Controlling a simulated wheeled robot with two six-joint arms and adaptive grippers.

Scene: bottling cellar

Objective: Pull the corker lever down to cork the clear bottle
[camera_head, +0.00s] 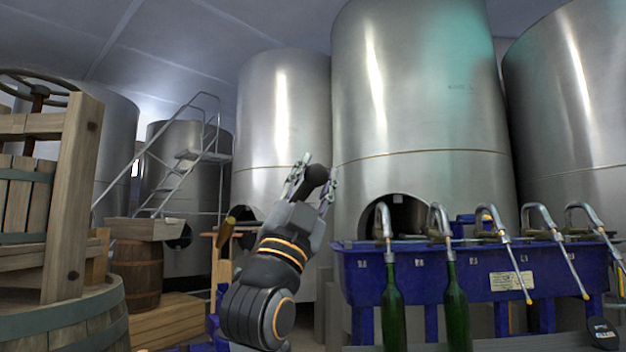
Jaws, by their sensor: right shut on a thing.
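My right gripper (312,187) is raised in the middle of the view, fingers pointing up. Its two fingers are shut on a dark round knob (316,175), which looks like the end of the corker lever. The rest of the lever and the corker body are hidden behind my right arm or too unclear to make out. I cannot see the clear bottle. My left gripper is not in view.
A blue filler trough (440,280) with several curved metal spouts stands at the right; two green bottles (393,312) (457,308) hang under its left spouts. A wooden press (72,200) and a barrel (137,272) stand at the left. Large steel tanks (420,110) fill the back.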

